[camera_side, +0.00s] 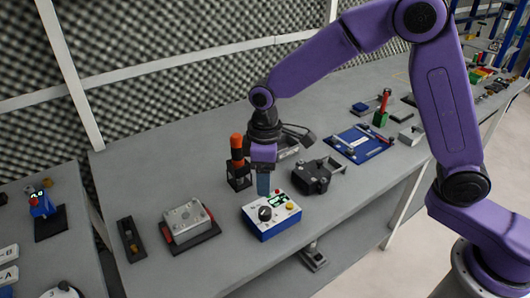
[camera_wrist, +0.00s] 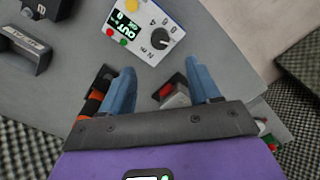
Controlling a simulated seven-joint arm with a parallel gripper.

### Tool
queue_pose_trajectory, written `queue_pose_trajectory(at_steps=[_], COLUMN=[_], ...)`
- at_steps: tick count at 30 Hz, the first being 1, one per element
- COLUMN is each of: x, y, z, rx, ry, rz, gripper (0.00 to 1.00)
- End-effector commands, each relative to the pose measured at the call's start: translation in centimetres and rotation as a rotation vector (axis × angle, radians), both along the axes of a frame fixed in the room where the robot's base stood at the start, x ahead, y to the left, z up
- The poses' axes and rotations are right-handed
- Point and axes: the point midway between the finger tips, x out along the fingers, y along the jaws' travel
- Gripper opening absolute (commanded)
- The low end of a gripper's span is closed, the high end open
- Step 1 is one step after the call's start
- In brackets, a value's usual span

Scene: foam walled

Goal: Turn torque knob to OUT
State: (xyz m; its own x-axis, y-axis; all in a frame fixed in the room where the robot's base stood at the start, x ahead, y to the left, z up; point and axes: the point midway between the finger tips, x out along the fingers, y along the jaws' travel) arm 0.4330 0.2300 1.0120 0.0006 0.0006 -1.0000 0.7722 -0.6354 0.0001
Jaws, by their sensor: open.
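The torque knob (camera_side: 265,213) is a round black dial on the white top of a blue-sided box (camera_side: 271,229). In the wrist view the knob (camera_wrist: 162,38) sits on the box's white face (camera_wrist: 148,14), with small dark marks around it. My gripper (camera_side: 263,194) points down, just behind and above the box. In the wrist view my gripper (camera_wrist: 160,75) has its blue fingers apart, with nothing held and the knob beyond the tips.
A grey box with red sides (camera_side: 187,221) stands left of the knob box. An orange-and-black upright tool (camera_side: 238,160) stands close behind my gripper. A black device (camera_side: 312,177) is to the right. The bench is clear in front of the red-sided box.

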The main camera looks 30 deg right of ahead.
Motion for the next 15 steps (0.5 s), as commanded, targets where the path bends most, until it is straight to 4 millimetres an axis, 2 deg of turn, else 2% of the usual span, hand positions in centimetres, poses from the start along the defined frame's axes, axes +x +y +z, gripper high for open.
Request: queue_pose_trajectory(at_steps=[1,6,10,15], x=[0.0,0.0,0.0,0.0], y=[0.0,0.1,0.0,0.0], z=[1.2,4.1,5.5,6.3], rx=[0.003,0.002,0.001,0.000], ry=[-0.004,-0.003,-0.002,0.000], rz=[0.000,0.000,0.000,0.000], gripper=[0.61,0.61,0.61,0.61])
